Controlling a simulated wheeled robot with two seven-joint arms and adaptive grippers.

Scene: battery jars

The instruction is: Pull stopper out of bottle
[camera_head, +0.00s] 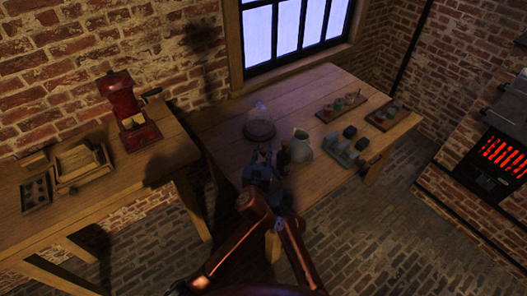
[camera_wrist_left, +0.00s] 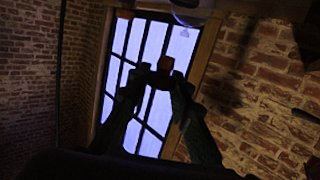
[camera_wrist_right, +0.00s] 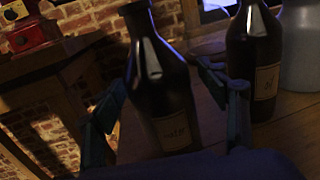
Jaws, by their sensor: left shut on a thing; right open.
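A dark glass bottle (camera_wrist_right: 155,85) with a pale label stands upright on the table in the right wrist view; its top is cut off by the frame edge. My right gripper (camera_wrist_right: 160,78) is open, with a finger on either side of this bottle; I cannot tell whether they touch it. In the left wrist view, my left gripper (camera_wrist_left: 163,80) is shut on a small reddish-brown piece, apparently the stopper (camera_wrist_left: 165,64). Whether the stopper is still in the bottle neck is hidden. In the head view my left gripper (camera_head: 262,158) is over the table's front left part.
A second dark bottle (camera_wrist_right: 252,65) stands close right of the first, with a grey jar (camera_wrist_right: 300,50) beyond. On the wooden table (camera_head: 225,125) are a glass dome (camera_head: 260,122), a grey block (camera_head: 342,152) and small trays (camera_head: 340,106). A side table holds a red grinder (camera_head: 126,105).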

